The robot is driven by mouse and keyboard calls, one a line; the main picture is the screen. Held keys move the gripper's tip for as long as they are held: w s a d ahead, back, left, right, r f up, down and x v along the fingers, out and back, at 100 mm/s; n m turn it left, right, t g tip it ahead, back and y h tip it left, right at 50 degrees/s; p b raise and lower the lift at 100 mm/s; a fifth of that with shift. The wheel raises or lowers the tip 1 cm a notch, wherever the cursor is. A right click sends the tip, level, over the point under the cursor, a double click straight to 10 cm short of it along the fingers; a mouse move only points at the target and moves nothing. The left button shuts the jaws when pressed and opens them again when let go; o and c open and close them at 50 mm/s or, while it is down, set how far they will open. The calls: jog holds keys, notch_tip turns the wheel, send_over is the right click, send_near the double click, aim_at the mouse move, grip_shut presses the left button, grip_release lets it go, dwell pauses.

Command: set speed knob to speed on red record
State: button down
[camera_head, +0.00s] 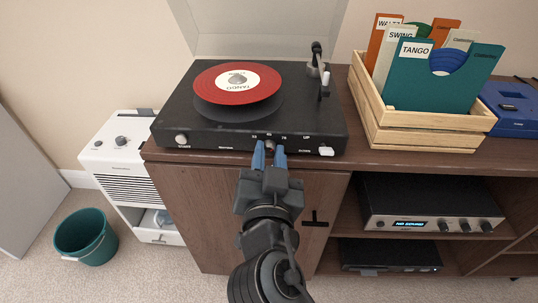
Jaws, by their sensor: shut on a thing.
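The black record player (210,135) stands on the brown cabinet with its clear lid up.
A wooden crate (425,133) of record sleeves stands to the right. An amplifier (430,205) sits on the shelf below. A teal bin (86,238) stands on the floor.

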jog(key=n+p, duration=0.1)
jog(key=n, duration=0.3)
jog(key=shift+r+n, duration=0.1)
jog(key=shift+n, duration=0.3)
jog(key=n+p, duration=0.2)
jog(key=n, duration=0.3)
jog(key=shift+a, duration=0.1)
jog(key=n+p, duration=0.1)
jog(key=n, duration=0.1)
jog(key=n+p, duration=0.2)
jog(key=n, duration=0.1)
jog(key=shift+a+g+h, duration=0.1)
jog(key=shift+g+h, duration=0.2)
jog(key=shift+h, duration=0.1)
jog(key=n+p, duration=0.2)
jog(key=n, duration=0.2)
jog(key=shift+n, duration=0.3)
jog(key=shift+a, duration=0.1)
jog(key=c, duration=0.9)
grip_release()
jog(key=shift+s, duration=0.15)
